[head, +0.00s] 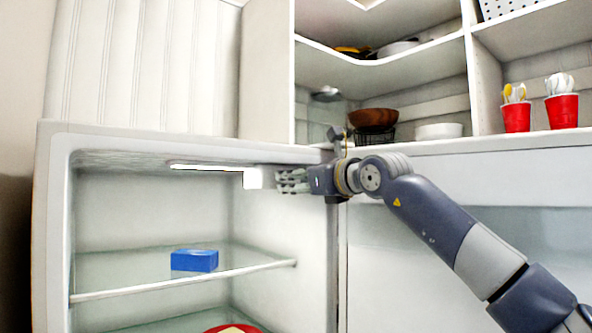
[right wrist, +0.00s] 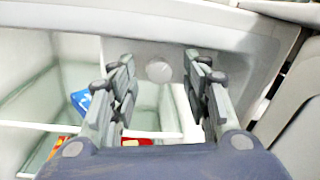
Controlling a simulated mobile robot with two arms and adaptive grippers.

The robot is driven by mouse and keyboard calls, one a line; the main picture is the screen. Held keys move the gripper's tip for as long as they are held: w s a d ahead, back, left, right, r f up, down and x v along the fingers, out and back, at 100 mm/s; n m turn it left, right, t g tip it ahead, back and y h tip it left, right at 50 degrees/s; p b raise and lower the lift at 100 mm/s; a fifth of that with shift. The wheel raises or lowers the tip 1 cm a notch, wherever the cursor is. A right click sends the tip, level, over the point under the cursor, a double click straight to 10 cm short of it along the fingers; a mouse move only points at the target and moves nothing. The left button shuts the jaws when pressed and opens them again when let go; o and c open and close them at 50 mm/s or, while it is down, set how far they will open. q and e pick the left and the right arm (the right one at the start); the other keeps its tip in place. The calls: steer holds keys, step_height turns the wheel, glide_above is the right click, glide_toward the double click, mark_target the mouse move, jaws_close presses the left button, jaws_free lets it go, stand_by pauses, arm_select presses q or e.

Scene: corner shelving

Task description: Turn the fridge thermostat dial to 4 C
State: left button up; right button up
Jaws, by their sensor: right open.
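The fridge (head: 110,135) stands open at the left of the head view. A white box-shaped housing (head: 256,178) sits under its ceiling, at the right end of a lit strip. In the right wrist view a pale round dial (right wrist: 159,71) shows on a grey panel. No marks or setting can be read on it. My right gripper (head: 282,180) reaches into the upper fridge from the right, its fingers close to the housing. In the right wrist view the right gripper (right wrist: 158,62) is open and empty, with the dial between and beyond its fingertips. Contact cannot be told. My left gripper is out of view.
A blue box (head: 194,260) sits on the fridge's glass shelf (head: 235,272), and a red item (head: 232,328) lies below. Shelves above the fridge hold a brown bowl (head: 373,117), a white bowl (head: 438,131) and red cups (head: 516,118) with cutlery.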

steer(key=shift+w+a+f, duration=0.15)
steer(key=shift+w, duration=0.1)
steer(key=shift+c, duration=1.1)
jaws_close()
steer(key=shift+s+m+b, duration=0.1)
steer(key=shift+m+b, duration=0.8)
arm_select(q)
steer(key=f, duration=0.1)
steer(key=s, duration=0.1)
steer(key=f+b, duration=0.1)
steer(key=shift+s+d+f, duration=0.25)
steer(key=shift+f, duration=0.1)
arm_select(e)
steer(key=m, duration=0.3)
steer(key=shift+r+m, duration=0.2)
steer(key=shift+m, duration=0.2)
